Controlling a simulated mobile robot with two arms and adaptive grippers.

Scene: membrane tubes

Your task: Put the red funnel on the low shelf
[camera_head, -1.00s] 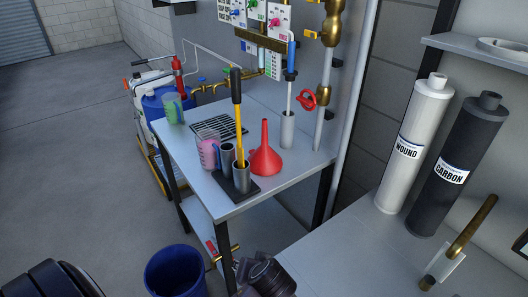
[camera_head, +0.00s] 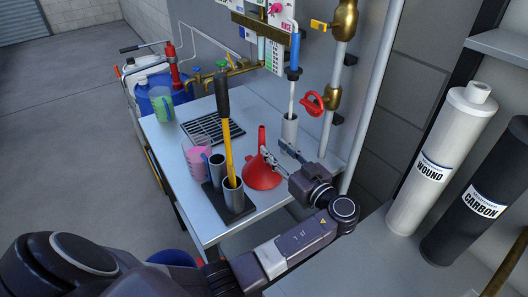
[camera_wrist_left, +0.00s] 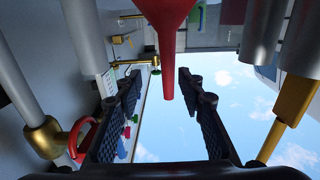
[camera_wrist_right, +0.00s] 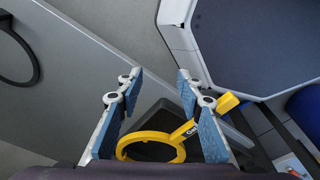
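The red funnel (camera_head: 262,172) stands mouth-down on the worktable, its narrow spout pointing up. My left gripper (camera_head: 276,151) is beside the funnel, to its right in the head view. In the left wrist view the funnel (camera_wrist_left: 168,40) shows at the top, with its spout tip in the gap between the open, empty fingers (camera_wrist_left: 163,100). I cannot tell whether they touch it. The low shelf under the worktable is mostly hidden by my left arm. My right gripper (camera_wrist_right: 158,85) is open and empty in the right wrist view.
Close left of the funnel is a dark holder with grey cups and a yellow-handled tool (camera_head: 228,150). A pink beaker (camera_head: 197,161) stands beside it. A grey cup with a blue-handled brush (camera_head: 291,100) and a wall pipe with red valve (camera_head: 311,104) are behind.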

